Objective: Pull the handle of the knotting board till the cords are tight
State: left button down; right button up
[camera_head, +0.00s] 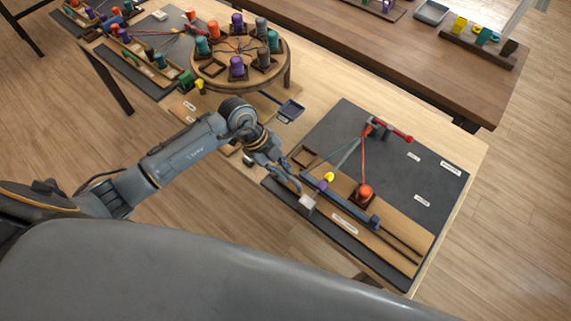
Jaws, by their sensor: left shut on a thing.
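The knotting board (405,258) is a wooden board with dark grooves, lying on a dark mat at the right. A dark blue bar (345,206) lies across it. A pale block (307,202), which looks like the handle, sits at its left end. My left gripper (298,186) reaches in from the left and is shut at this block; its exact contact is too small to see. A red cord (364,160) runs from a red-ended post (393,132) down to an orange bobbin (365,192). A teal-and-grey cord runs down to yellow (329,177) and purple (323,185) pieces. My right gripper is out of view.
A round wooden stand (283,80) with several coloured bobbins stands at the upper left. The mat's right part (400,175) is clear except for labels. Another table (430,70) stands behind.

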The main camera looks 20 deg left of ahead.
pick_arm(q)
jog(key=shift+s+f, duration=0.15)
jog(key=shift+f, duration=0.05)
jog(key=c, duration=1.8)
grip_release()
jog(key=o, duration=0.4)
jog(key=shift+s+a, duration=0.1)
jog(key=shift+o, duration=0.2)
jog(key=shift+s+r, duration=0.1)
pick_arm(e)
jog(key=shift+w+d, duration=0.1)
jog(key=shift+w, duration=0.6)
